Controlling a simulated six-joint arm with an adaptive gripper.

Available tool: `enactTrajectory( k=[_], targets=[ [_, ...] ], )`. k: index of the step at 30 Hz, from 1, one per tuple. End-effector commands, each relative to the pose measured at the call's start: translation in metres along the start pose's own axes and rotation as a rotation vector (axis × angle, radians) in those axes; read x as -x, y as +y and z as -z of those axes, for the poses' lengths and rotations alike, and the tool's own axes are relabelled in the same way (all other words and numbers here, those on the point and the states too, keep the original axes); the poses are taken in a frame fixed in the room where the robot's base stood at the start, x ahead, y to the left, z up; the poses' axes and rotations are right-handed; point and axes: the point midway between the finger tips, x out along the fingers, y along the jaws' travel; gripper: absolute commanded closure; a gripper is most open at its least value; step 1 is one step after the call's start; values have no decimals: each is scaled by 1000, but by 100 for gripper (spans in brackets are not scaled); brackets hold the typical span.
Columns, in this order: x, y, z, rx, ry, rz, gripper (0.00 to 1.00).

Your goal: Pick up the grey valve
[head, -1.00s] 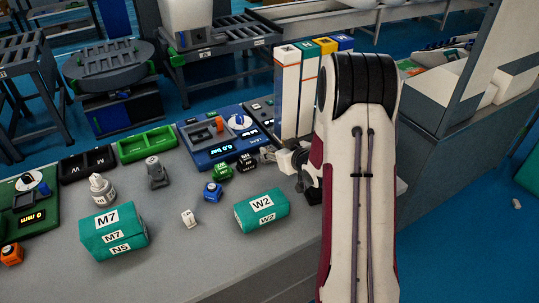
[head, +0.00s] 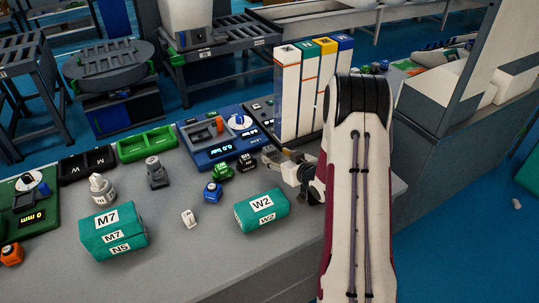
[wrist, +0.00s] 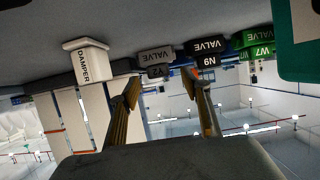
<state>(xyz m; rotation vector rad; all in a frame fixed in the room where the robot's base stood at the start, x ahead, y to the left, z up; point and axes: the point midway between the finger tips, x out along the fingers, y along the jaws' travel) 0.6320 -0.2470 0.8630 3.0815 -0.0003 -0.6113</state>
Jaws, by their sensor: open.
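The grey valve (wrist: 157,62) shows in the wrist view, which is upside down. It reads VALVE and Y2 and stands between a black valve (wrist: 207,50) marked N9 and a white damper block (wrist: 86,62). My gripper (wrist: 161,86) is open and empty, with its two fingers apart on either side of the grey valve in the picture. How far the tips are from it is hard to tell. In the head view my gripper (head: 276,157) is low over the table, just right of the black valve, and I cannot make out the grey valve clearly there.
A green valve (head: 222,172) and a blue valve (head: 212,192) stand left of my gripper. The teal W2 box (head: 262,212) lies in front. Tall white columns (head: 290,95) stand close behind. The bare tabletop (head: 200,260) is free at the front.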

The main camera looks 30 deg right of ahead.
Motion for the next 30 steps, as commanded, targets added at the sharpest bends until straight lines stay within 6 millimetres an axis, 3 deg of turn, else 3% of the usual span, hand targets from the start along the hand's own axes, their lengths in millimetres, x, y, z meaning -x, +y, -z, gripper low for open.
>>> enactTrajectory(
  k=[8,23,30],
  targets=[
    [-18,0,0,1,-1,0,53],
    [-22,0,1,0,-1,0,53],
    [-40,2,5,1,0,1,53]
  ],
)
